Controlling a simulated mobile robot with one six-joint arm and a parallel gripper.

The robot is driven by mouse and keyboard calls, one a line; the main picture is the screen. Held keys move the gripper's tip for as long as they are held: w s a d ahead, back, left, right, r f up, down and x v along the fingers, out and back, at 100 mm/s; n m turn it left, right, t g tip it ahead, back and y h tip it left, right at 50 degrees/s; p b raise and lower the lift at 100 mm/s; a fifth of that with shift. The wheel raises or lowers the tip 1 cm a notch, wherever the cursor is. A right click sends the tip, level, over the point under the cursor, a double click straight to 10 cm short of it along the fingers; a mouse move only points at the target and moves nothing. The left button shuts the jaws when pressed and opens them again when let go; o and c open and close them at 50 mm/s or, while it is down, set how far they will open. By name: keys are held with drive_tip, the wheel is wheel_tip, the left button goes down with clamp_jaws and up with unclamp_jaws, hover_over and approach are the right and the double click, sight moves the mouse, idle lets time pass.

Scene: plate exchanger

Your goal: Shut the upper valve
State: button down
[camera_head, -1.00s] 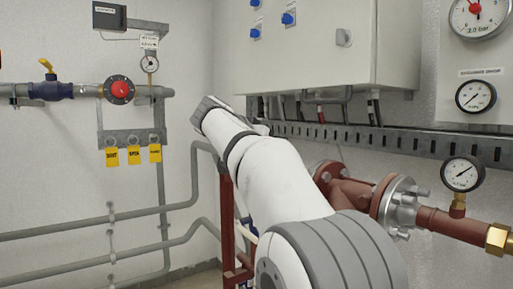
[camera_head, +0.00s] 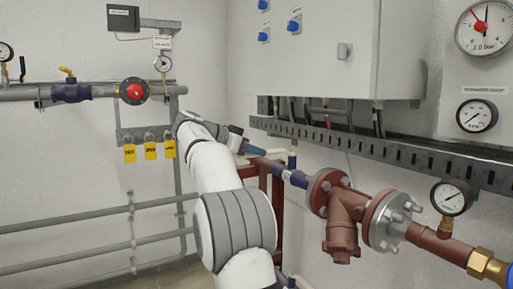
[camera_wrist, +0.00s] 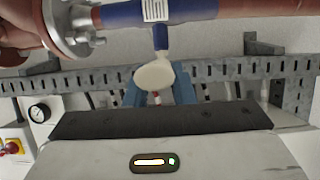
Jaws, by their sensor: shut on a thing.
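The upper valve (camera_head: 294,178) has a blue body in line with the red-brown pipe, left of a bolted flange. A short blue stem (camera_wrist: 161,38) rises from it to a pale cream handle (camera_wrist: 153,75) in the wrist view. My gripper (camera_wrist: 158,97) has its blue fingers on either side of that handle and is shut on it. In the head view my gripper (camera_head: 254,150) reaches the handle from the left, beyond my white arm. The fingertips' exact contact is partly hidden by the handle's rounded end.
A slotted cable tray (camera_head: 380,152) runs along the wall beneath a grey cabinet (camera_head: 310,50). The flanged strainer (camera_head: 343,215) and a gauge (camera_head: 452,197) are to the right. Yellow tags (camera_head: 150,151) hang on the left wall.

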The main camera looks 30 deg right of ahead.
drive_tip(key=shift+w+a, duration=0.1)
drive_tip(key=shift+a, duration=0.05)
drive_tip(key=c, duration=1.6)
unclamp_jaws()
drive_tip(key=shift+c, duration=0.2)
drive_tip(key=shift+o, duration=1.4)
drive_tip(key=shift+w, duration=0.15)
drive_tip(key=shift+o, duration=0.8)
drive_tip(key=p+v, duration=0.1)
drive_tip(key=v, duration=0.6)
drive_tip(key=shift+a, duration=0.35)
drive_tip(key=shift+r, duration=0.2)
